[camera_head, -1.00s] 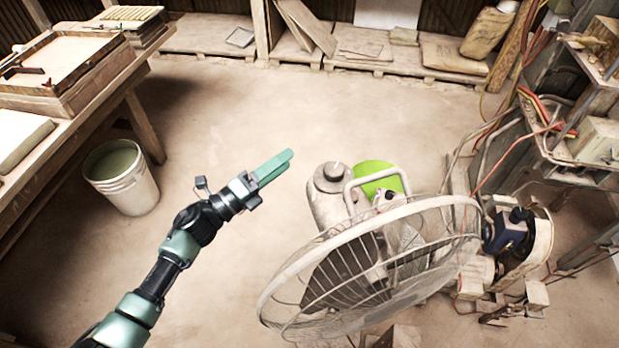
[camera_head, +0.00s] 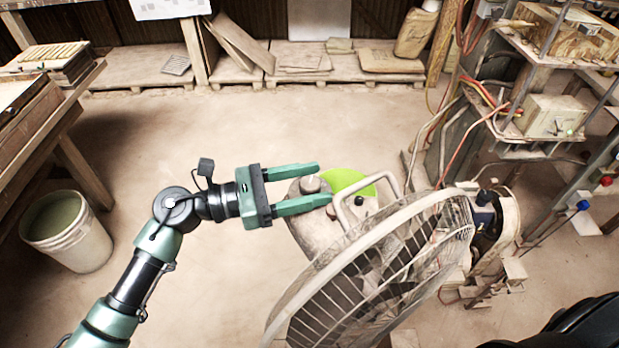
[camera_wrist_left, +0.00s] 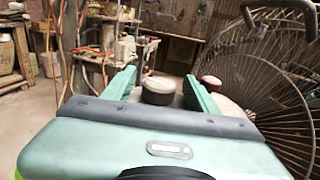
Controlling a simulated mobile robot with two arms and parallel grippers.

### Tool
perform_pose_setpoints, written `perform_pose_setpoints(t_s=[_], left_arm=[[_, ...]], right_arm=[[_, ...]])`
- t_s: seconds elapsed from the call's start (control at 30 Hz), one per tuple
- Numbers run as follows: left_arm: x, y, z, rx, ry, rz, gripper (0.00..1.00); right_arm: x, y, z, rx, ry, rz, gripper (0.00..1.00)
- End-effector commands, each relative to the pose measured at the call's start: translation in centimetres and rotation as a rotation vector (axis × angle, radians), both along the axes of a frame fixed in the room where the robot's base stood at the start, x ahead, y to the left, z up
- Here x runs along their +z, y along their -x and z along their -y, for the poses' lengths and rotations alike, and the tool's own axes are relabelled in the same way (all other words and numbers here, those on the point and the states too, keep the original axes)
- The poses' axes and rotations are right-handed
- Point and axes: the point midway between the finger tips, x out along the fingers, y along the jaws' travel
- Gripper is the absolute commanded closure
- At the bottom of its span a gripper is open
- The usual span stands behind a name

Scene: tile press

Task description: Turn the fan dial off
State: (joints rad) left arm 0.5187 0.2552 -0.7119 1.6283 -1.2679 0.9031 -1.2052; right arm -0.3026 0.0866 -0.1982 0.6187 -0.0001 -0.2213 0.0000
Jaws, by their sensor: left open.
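The fan (camera_head: 385,270) stands at lower centre right in the head view, its round wire cage tilted. A round knob with a pale top and dark side (camera_head: 310,184), which looks like the dial, sits on its grey housing (camera_head: 318,228). My left gripper (camera_head: 323,183) is open over the housing, with the knob between its fingers in the picture. In the left wrist view the knob (camera_wrist_left: 157,91) shows between the two green fingers, with a gap on each side. I cannot read the dial's setting. My right gripper is not in view.
A curved handle (camera_head: 372,184) rises beside the knob, near the fingertips. A small dark knob (camera_head: 359,200) and a lime-green disc (camera_head: 347,181) are close by. A rack with cables (camera_head: 545,115) stands right. A bucket (camera_head: 66,232) stands left; floor between is clear.

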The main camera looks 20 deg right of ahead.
Motion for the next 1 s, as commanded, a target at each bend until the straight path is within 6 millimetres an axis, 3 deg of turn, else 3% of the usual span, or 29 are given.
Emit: perform_pose_setpoints(t_s=[0.23,0.27,0.43,0.47,0.77,1.0], left_arm=[[-0.1,0.0,0.1,0.001,0.000,0.000,0.42],[-0.1,0.0,0.1,0.001,0.000,0.000,0.48],[0.0,0.0,0.1,0.001,0.000,-0.001,0.95],[0.0,0.0,0.1,0.001,0.000,-0.001,1.00],[0.1,0.0,0.1,0.036,0.000,-0.001,1.00],[0.4,0.2,0.1,0.169,0.000,-0.003,1.00]], right_arm=[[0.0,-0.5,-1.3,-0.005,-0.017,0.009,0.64],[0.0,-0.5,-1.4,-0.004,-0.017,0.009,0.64],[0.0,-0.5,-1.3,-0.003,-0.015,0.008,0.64],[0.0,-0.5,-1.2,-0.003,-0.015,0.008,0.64],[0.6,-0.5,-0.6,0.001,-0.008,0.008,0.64],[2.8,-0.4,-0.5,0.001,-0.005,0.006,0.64]])
